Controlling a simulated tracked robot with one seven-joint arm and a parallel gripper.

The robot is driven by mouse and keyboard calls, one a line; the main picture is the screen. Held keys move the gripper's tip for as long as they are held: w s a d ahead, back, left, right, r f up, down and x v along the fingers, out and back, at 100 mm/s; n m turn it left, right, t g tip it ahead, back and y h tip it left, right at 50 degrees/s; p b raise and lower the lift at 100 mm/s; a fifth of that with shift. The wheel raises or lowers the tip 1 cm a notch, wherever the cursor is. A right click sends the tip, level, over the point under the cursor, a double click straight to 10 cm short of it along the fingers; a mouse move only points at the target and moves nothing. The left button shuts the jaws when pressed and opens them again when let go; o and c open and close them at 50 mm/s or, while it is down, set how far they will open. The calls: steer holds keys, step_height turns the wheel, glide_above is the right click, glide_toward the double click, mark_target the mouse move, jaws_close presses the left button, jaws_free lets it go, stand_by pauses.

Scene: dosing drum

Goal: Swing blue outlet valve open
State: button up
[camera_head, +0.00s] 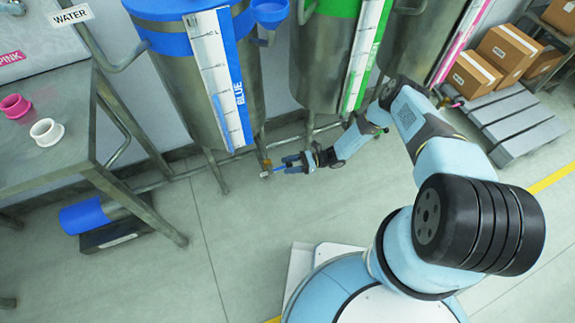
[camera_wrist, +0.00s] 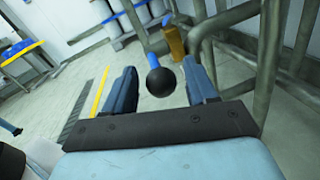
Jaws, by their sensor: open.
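The steel drum with the BLUE label (camera_head: 180,82) stands at the back in the head view. Its blue outlet valve is low under the drum, with a brass body (camera_wrist: 174,42) and a blue lever (camera_wrist: 152,57) ending in a black ball knob (camera_wrist: 161,82) in the wrist view. In the head view the lever (camera_head: 279,169) lies beside my fingers. My gripper (camera_head: 290,164) is open. In the wrist view its two fingers stand on either side of the knob, with visible gaps. I cannot tell whether the knob lies fully between the fingers in depth.
Steel drum legs and pipes (camera_wrist: 268,50) stand close on the right in the wrist view. A green-labelled drum (camera_head: 322,60) stands beside the blue one. A steel table (camera_head: 62,115) with cups is at the left. The floor in front is clear.

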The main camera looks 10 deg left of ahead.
steer(key=shift+c, duration=0.2)
steer(key=shift+s, duration=0.1)
jaws_close()
